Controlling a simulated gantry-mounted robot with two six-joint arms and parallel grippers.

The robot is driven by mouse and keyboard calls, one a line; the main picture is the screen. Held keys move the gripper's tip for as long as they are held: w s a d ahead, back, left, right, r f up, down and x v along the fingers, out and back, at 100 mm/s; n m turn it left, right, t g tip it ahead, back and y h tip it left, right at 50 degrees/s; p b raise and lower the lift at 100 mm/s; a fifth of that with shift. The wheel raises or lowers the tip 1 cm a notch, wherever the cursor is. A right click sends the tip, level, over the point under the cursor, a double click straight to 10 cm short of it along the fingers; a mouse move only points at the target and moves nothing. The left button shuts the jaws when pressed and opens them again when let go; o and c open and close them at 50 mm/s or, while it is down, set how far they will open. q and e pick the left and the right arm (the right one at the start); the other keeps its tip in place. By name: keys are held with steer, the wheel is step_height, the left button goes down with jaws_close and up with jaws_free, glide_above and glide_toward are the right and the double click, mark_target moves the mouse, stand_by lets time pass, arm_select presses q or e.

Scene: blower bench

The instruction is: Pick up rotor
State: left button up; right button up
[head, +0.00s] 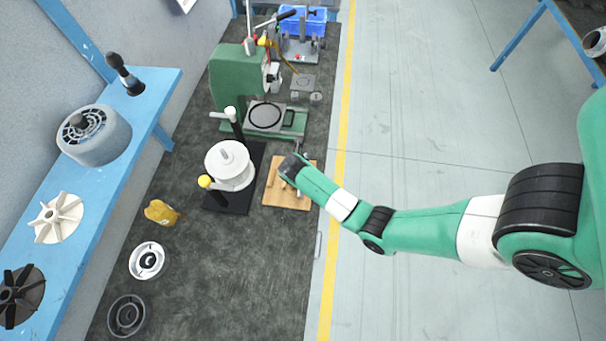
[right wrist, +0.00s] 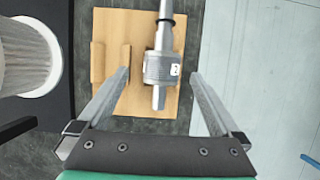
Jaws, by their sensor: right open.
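The rotor (right wrist: 158,68), a grey metal cylinder with a shaft at both ends and a small white label, is over a wooden board (right wrist: 120,30) in the right wrist view. The board also shows in the head view (head: 288,199), where my right gripper (head: 288,166) covers most of the rotor. My right gripper (right wrist: 161,73) is open in the right wrist view. Its two fingers stand apart on either side of the rotor in the picture. I cannot tell how far above the rotor they are. My left gripper is not in view.
A white canister on a black base (head: 230,165) stands left of the board. A green press (head: 235,80) and a blue bin (head: 303,22) stand farther back. A blue shelf (head: 110,165) holds fan wheels and a grey housing. Ring parts lie at the front left.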

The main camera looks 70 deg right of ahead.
steer(key=x, duration=0.1)
steer(key=b+x, duration=0.1)
steer(key=x, duration=0.1)
steer(key=b+x, duration=0.1)
steer(key=shift+s+f, duration=0.25)
steer(key=shift+f, duration=0.15)
steer(key=shift+w+d+f, duration=0.1)
steer(key=shift+d+f, duration=0.15)
steer(key=shift+f, duration=0.1)
steer(key=shift+c, duration=0.3)
jaws_close()
steer(key=shift+r, duration=0.15)
